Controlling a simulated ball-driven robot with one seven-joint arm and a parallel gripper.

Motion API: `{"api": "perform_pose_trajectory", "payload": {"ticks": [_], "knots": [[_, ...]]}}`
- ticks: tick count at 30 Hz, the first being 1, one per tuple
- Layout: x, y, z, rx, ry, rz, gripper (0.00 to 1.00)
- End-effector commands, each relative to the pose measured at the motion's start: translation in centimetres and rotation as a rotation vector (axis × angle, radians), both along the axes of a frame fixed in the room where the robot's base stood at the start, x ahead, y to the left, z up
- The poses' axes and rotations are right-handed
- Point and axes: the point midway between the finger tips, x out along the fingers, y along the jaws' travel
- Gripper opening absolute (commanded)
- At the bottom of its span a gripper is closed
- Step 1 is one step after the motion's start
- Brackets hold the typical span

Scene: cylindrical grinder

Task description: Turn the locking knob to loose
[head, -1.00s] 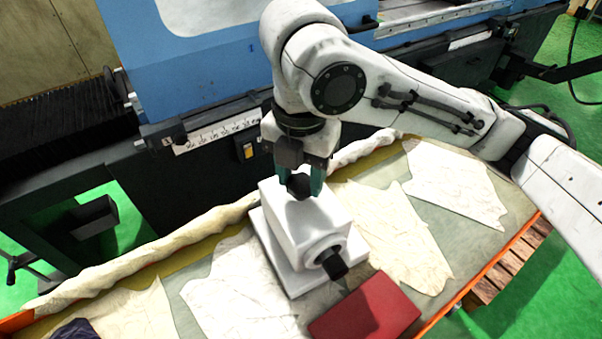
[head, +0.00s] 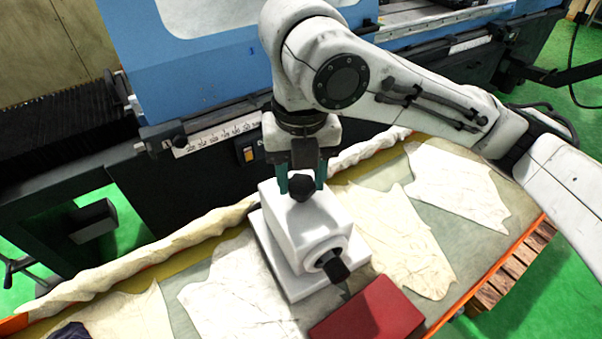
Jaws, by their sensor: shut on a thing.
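The black locking knob (head: 301,187) sits on top of a white housing (head: 303,228) on a white base plate (head: 310,287). A second black knob (head: 335,268) sticks out of the housing's front face. My gripper (head: 301,182) points down over the housing, with its teal fingers on either side of the top knob. It is shut on that knob. The far side of the knob and the exact finger contact are hidden.
A red box (head: 367,312) lies close in front of the base plate. White cloths (head: 235,295) lie on the bench, and a rolled cloth (head: 150,253) runs along its back edge. The blue and black grinder (head: 200,75) stands behind. Green floor lies around.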

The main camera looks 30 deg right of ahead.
Motion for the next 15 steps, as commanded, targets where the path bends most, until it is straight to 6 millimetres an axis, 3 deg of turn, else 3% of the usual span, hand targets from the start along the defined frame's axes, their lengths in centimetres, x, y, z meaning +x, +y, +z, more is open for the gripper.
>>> {"api": "perform_pose_trajectory", "payload": {"ticks": [11,12,15], "knots": [[0.05,-0.01,0.06,0.000,-0.002,0.002,0.16],[0.05,-0.01,0.06,0.000,-0.002,0.002,0.49],[0.05,-0.02,0.05,0.000,-0.001,0.002,0.58]]}}
